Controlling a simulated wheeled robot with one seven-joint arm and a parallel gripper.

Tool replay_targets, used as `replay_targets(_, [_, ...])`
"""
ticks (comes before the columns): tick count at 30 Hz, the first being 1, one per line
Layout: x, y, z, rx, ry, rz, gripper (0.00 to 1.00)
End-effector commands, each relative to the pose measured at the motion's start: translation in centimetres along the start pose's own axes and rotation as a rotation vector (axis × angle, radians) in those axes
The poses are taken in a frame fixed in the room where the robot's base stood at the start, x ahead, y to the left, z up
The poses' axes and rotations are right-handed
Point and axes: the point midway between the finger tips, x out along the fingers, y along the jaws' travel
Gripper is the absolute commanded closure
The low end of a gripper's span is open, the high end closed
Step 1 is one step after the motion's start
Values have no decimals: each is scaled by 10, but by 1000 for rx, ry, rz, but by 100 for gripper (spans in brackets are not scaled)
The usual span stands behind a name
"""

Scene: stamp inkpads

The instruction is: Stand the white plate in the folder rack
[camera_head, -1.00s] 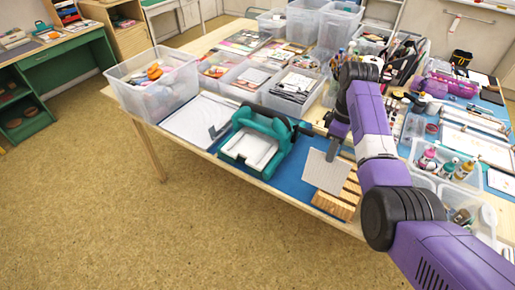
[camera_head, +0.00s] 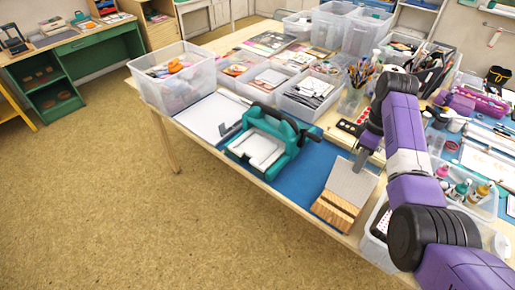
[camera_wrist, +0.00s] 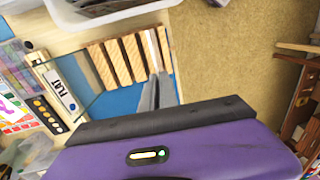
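The white plate (camera_head: 352,181) looks pale grey in the head view, upright or slightly tilted, with its lower edge at the wooden folder rack (camera_head: 336,212). In the wrist view the plate (camera_wrist: 152,46) shows as a thin pale strip, seen edge-on, between the rack's right-hand slats; the rack (camera_wrist: 113,62) has several wooden slats. My gripper (camera_head: 361,160) is at the plate's upper edge. In the wrist view my gripper (camera_wrist: 157,92) has its two grey fingers close together around the strip. How deep the plate sits between the slats is hidden.
A teal tray-like device (camera_head: 268,143) stands left of the rack on the blue mat (camera_head: 297,181). Clear bins (camera_head: 177,80) and (camera_head: 308,97) stand behind. A clear box of bottles (camera_head: 470,190) is to the right. The table's front edge is close to the rack.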

Motion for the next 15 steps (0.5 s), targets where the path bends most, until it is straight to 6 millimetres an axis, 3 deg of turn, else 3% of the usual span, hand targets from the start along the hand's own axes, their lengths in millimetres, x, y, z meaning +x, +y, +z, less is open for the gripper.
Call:
replay_targets(8, [0,0,0,0,0,0,100])
replay_targets(15, [13,0,0,0,-1,-2,100])
